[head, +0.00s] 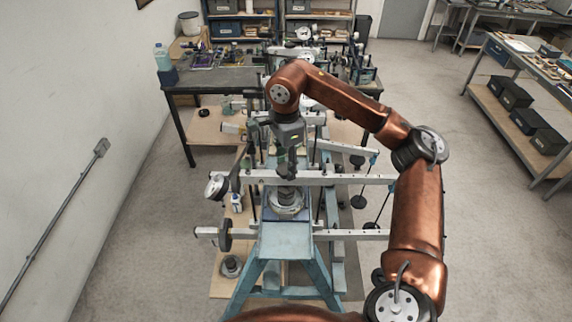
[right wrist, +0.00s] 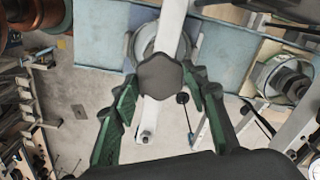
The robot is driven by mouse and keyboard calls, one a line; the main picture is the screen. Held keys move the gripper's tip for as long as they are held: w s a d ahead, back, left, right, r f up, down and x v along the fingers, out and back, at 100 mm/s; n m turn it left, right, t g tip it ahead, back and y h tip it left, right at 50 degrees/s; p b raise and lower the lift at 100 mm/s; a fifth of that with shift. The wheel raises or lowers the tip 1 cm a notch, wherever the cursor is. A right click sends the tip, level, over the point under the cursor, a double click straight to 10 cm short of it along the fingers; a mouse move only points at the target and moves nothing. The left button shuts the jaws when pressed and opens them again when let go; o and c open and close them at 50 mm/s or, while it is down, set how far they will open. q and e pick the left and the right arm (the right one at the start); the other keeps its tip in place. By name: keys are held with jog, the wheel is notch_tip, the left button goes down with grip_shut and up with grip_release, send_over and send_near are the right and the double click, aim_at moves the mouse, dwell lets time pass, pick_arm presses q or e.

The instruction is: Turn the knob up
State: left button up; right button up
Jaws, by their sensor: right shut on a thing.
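The knob (right wrist: 160,77) is a dark, lobed piece on the white lever bar (right wrist: 166,112) in the right wrist view. My right gripper (right wrist: 161,84) has one green finger on each side of the knob and is shut on it. In the head view my right gripper (head: 287,172) points down onto the lever frame (head: 285,232), above a round metal base (head: 285,203). There the fingers largely hide the knob. My left gripper is in neither view.
A dark workbench (head: 225,78) stands behind. Open floor lies to the right, before a side bench (head: 520,65).

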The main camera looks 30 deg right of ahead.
jog(key=shift+r+n, duration=0.1)
jog(key=shift+n, duration=1.5)
jog(key=o, duration=1.2)
jog(key=shift+c, duration=0.2)
notch_tip(320, 180, up, 12)
